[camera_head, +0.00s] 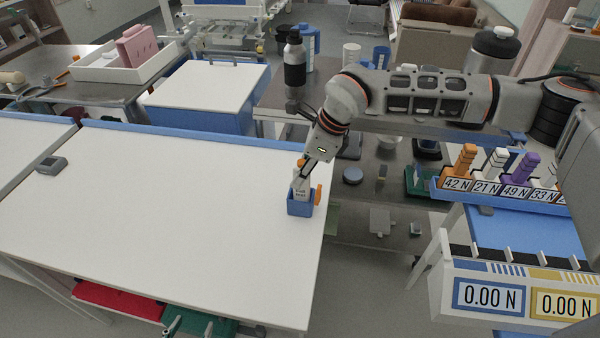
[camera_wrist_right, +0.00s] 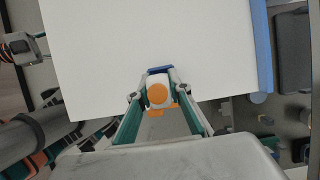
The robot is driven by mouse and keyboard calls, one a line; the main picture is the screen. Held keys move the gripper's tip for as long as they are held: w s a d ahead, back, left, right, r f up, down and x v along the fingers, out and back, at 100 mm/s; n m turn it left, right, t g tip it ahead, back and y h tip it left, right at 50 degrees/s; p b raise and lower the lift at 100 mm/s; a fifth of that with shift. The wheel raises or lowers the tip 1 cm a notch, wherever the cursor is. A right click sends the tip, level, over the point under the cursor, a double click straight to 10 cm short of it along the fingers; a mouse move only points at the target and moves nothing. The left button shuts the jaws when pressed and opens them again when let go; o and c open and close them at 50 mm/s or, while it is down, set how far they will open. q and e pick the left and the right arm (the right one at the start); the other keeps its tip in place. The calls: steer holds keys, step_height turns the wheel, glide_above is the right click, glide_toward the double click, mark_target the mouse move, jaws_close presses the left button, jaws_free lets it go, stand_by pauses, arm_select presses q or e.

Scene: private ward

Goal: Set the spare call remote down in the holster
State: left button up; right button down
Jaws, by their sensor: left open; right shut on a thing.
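The spare call remote (camera_head: 301,187) is white with a printed label and orange parts. It stands upright in the blue holster (camera_head: 300,208) near the right edge of the white tabletop, its lower end hidden by the holster walls. My right gripper (camera_head: 305,168) is shut on its upper part from above. In the right wrist view the remote's round orange end (camera_wrist_right: 157,94) sits between the fingers, with the blue holster rim (camera_wrist_right: 160,70) behind it. How deep the remote sits is hidden.
The white tabletop (camera_head: 150,210) is mostly clear, with a small grey device (camera_head: 52,165) at left. A dark bottle (camera_head: 294,60) stands behind. A rack of labelled weights (camera_head: 500,190) and force displays (camera_head: 510,297) stand at right.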

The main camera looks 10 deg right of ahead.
steer(key=shift+f, duration=0.1)
steer(key=c, duration=1.8)
jaws_free()
steer(key=shift+c, duration=0.2)
steer(key=b+v, duration=0.1)
steer(key=v, duration=1.1)
steer(key=shift+s, duration=0.1)
